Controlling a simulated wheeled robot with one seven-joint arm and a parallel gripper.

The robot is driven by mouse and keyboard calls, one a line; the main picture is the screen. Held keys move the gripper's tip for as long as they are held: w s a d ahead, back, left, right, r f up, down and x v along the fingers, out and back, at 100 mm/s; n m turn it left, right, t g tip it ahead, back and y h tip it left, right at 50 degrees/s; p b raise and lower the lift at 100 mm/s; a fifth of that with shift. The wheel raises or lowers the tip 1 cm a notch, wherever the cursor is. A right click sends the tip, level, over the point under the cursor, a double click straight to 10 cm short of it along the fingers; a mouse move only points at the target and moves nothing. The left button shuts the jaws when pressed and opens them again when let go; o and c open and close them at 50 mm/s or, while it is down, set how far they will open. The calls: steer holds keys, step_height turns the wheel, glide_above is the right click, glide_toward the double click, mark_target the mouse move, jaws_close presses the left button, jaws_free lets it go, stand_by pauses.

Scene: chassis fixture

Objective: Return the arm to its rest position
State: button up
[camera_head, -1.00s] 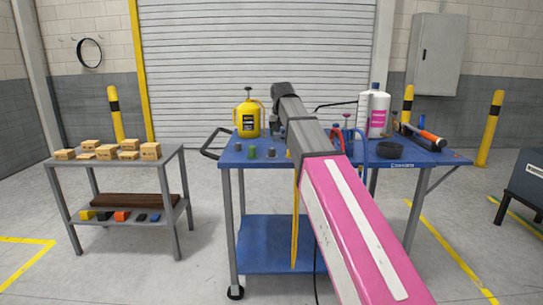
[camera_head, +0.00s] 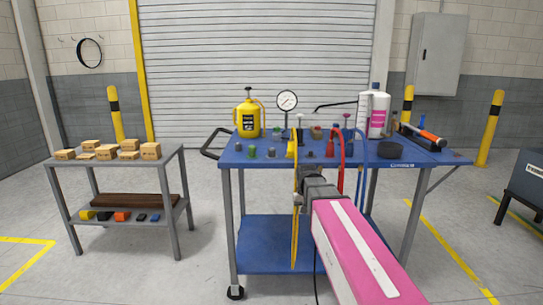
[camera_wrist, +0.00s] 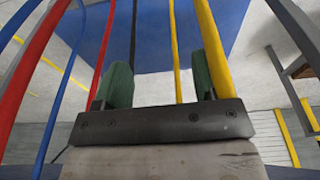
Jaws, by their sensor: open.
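My arm, a pink and white link (camera_head: 365,255), reaches from the lower right toward the front edge of the blue cart (camera_head: 262,160) in the head view. Its grey wrist end is at the cart's front edge, and my gripper is hard to make out there. In the wrist view, my gripper (camera_wrist: 160,82) shows two green fingers spread apart with nothing held between them. Red (camera_wrist: 35,60), blue and yellow hoses (camera_wrist: 212,48) run close to the fingers. I cannot tell whether any touch them.
The cart top carries a yellow sprayer (camera_head: 248,118), a pressure gauge (camera_head: 287,101), a white bottle (camera_head: 377,112), a black ring (camera_head: 389,151) and an orange-handled tool (camera_head: 432,138). A grey shelf table (camera_head: 172,158) with small boxes stands left. Floor is clear between.

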steer(key=s+d+f+g, duration=0.1)
steer(key=s+d+f, duration=0.1)
steer(key=s+f, duration=0.6)
steer(key=s+d+f, duration=0.3)
steer(key=s+f, duration=0.4)
steer(key=shift+s+d+f+g, duration=0.25)
steer(key=shift+s+f+g, duration=0.1)
steer(key=shift+g, duration=0.05)
